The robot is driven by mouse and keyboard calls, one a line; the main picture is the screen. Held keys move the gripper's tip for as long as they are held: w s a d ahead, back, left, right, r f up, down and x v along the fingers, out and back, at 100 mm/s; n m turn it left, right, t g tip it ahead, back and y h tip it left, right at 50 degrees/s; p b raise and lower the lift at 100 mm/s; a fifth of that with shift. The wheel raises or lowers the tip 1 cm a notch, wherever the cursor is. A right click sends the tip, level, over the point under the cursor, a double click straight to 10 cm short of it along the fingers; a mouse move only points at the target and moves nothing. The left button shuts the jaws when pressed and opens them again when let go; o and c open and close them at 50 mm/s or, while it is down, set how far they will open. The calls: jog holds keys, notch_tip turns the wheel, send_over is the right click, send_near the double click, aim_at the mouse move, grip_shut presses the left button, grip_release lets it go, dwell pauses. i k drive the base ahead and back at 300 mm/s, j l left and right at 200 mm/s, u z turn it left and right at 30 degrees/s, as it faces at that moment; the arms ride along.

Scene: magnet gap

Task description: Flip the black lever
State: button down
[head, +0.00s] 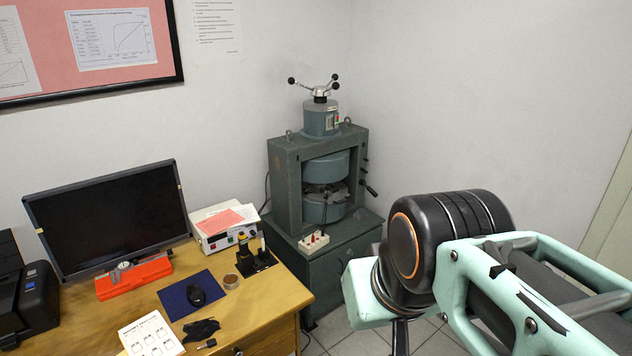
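A green-grey electromagnet (288,192) stands in the corner on a matching cabinet. A black lever (369,188) sticks out from its right side, slanting down to the right. Smaller dark knobs show above it on the same side. A three-armed handle (321,90) with black ball ends sits on top of the magnet. My arm fills the lower right of the head view, to the right of the magnet and apart from the lever. My gripper's fingers do not show, so its state is hidden.
A small switch box (313,242) sits before the magnet. Tiled floor (365,342) shows below.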

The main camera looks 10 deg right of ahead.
aim_at(369, 188)
jog(key=i+l+z, duration=0.5)
jog(key=i, duration=0.2)
jog(key=i+l+z, duration=0.1)
jog(key=i, duration=0.95)
jog(key=i+u, duration=0.3)
jog(key=i, duration=0.2)
jog(key=i+l+u, duration=0.1)
jog(key=i+u, duration=0.2)
jog(key=i, duration=0.25)
jog(key=i+u, duration=0.25)
jog(key=i, duration=0.2)
